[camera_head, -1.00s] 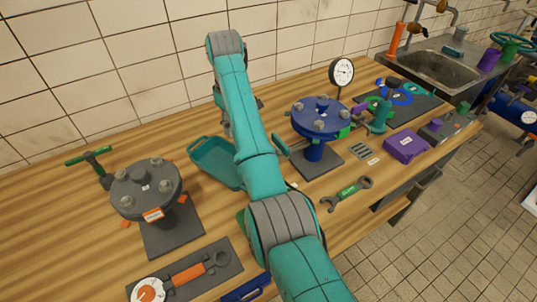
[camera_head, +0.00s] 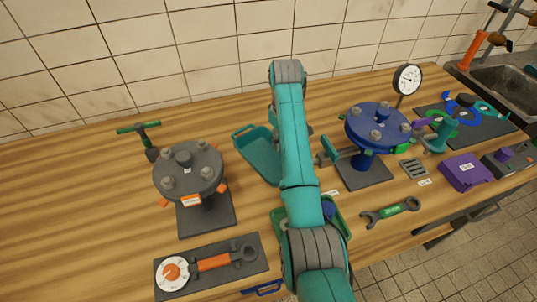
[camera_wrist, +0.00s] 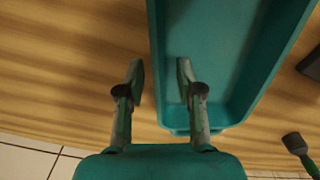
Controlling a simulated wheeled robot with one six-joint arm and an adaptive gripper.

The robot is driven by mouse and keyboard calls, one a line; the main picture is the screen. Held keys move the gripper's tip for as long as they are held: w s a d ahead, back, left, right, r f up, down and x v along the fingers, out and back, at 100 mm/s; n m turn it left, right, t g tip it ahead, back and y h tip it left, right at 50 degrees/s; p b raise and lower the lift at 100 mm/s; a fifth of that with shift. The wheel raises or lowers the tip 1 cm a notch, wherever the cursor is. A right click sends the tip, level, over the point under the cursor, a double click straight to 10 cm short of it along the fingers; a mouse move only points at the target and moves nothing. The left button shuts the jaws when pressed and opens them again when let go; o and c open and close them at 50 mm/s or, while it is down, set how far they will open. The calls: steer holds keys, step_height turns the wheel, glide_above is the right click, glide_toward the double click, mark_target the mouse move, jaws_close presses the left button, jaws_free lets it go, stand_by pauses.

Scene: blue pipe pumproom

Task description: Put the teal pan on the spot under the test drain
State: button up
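The teal pan (camera_head: 257,156) lies on the wooden workbench in the head view, between the grey and blue flange stands, partly behind my arm. In the wrist view the pan (camera_wrist: 205,60) fills the upper middle and right. My gripper (camera_wrist: 160,68) is open. Its fingers straddle the pan's left wall, one outside and one over the inside; I cannot tell whether they touch it. The head view hides the fingers behind my arm. A teal-handled side fitting (camera_head: 337,154) projects from the blue flange stand (camera_head: 378,130). No test drain or spot is clearly identifiable.
The grey flange stand (camera_head: 188,172) is left of the pan. A green tray (camera_head: 343,218) is partly hidden by my arm. A green-marked wrench (camera_head: 390,211), floor-grate-like plate (camera_head: 413,168) and purple box (camera_head: 465,172) lie right.

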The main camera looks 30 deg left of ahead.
steer(key=shift+f, duration=0.8)
jaws_close()
steer(key=shift+r, duration=0.2)
